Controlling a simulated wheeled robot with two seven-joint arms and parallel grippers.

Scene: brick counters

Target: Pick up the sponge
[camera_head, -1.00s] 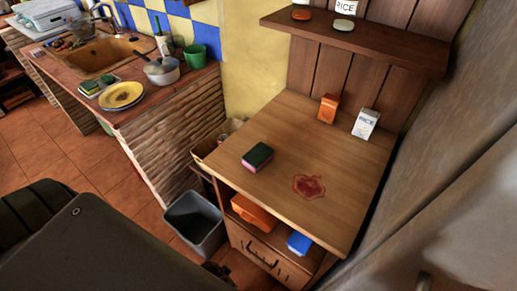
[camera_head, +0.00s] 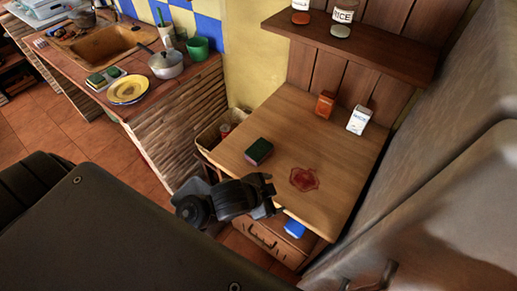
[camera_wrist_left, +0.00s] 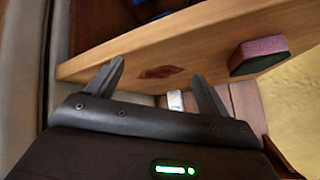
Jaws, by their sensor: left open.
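The sponge (camera_head: 259,151), with a dark green top, lies on the wooden table near its left edge. In the left wrist view the sponge (camera_wrist_left: 260,57) shows a pink layer and a green layer, to the right of the fingers and apart from them. My left gripper (camera_head: 270,190) is at the front left edge of the table, in front of the sponge. In the left wrist view its two fingers (camera_wrist_left: 158,70) are spread with nothing between them. My right gripper is not in view.
The wooden table (camera_head: 345,160) has a red stain (camera_head: 304,179), an orange box (camera_head: 325,104) and a white box (camera_head: 359,120). A shelf (camera_head: 350,45) with jars hangs above. A counter with a yellow plate (camera_head: 128,89) and pot (camera_head: 165,65) stands left. A grey surface bounds the right.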

